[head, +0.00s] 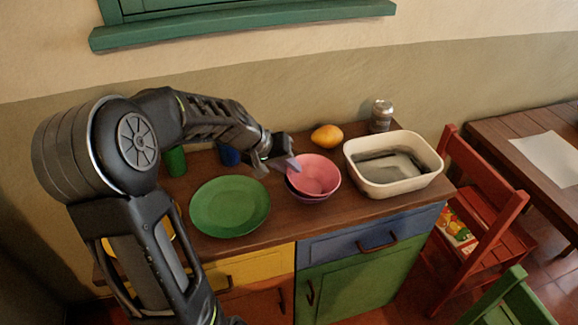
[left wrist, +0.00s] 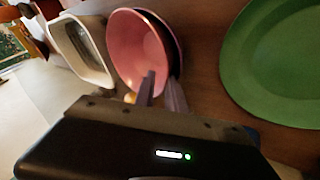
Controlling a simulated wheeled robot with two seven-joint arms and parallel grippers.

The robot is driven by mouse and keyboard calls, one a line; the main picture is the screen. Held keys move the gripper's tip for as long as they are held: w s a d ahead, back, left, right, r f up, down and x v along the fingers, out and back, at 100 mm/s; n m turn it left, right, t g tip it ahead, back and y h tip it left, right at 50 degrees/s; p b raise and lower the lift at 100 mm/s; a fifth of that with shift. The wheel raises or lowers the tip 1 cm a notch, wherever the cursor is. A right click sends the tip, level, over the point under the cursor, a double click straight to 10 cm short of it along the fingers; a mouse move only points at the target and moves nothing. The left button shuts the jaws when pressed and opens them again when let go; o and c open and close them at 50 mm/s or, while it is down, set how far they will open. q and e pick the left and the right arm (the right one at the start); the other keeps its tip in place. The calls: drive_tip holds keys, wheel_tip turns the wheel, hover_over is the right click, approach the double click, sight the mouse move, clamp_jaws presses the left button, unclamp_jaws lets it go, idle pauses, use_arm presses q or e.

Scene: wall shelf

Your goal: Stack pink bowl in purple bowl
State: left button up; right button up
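The pink bowl (head: 317,173) sits inside the purple bowl (head: 310,199), whose rim shows below and to the left of it. In the left wrist view the pink bowl (left wrist: 135,48) covers most of the purple bowl (left wrist: 176,48), leaving a dark edge on the right. My left gripper (head: 281,165) is at the bowls' left rim. In the left wrist view its fingers (left wrist: 161,82) stand a little apart, one over the pink bowl's inside and one by its outer edge. The exact contact with the rim is unclear. My right gripper is not in view.
A green plate (head: 230,206) lies left of the bowls. A cream basin (head: 393,184) stands close on the right. An orange fruit (head: 327,136) and a can (head: 381,116) are behind. Green (head: 175,161) and blue (head: 229,155) items stand behind my left arm.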

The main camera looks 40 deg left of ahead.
use_arm(q)
drive_tip(key=shift+o, duration=1.2)
drive_tip(key=shift+r, duration=0.1)
drive_tip(key=shift+r+p, duration=0.6)
drive_tip(key=shift+p, duration=0.15)
drive_tip(key=b+v, duration=0.1)
drive_tip(key=v, duration=1.1)
drive_tip(key=shift+f, duration=0.1)
